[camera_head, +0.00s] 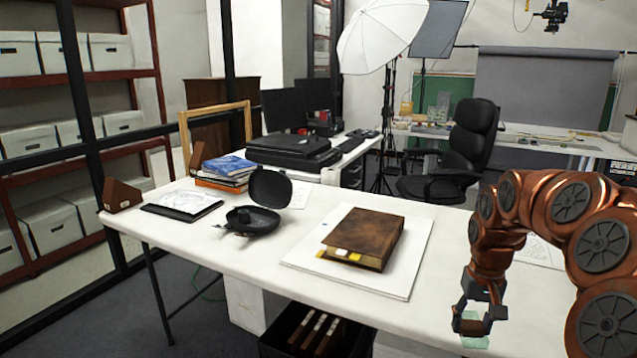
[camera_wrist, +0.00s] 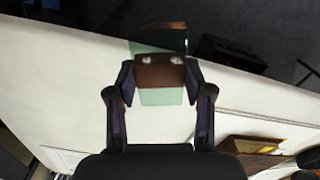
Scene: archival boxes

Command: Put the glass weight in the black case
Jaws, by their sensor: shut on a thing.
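The glass weight (camera_head: 474,342) is a pale green, see-through block at the lower right of the head view, by the table's front edge. My gripper (camera_head: 477,318) is shut on it.
A brown leather book (camera_head: 365,238) lies on a white board (camera_head: 405,278) between my gripper and the case. Left of the case are a dark folder (camera_head: 182,205), stacked books (camera_head: 225,172) and a brown wedge (camera_head: 121,195). A black crate (camera_head: 275,346) stands below the table's front.

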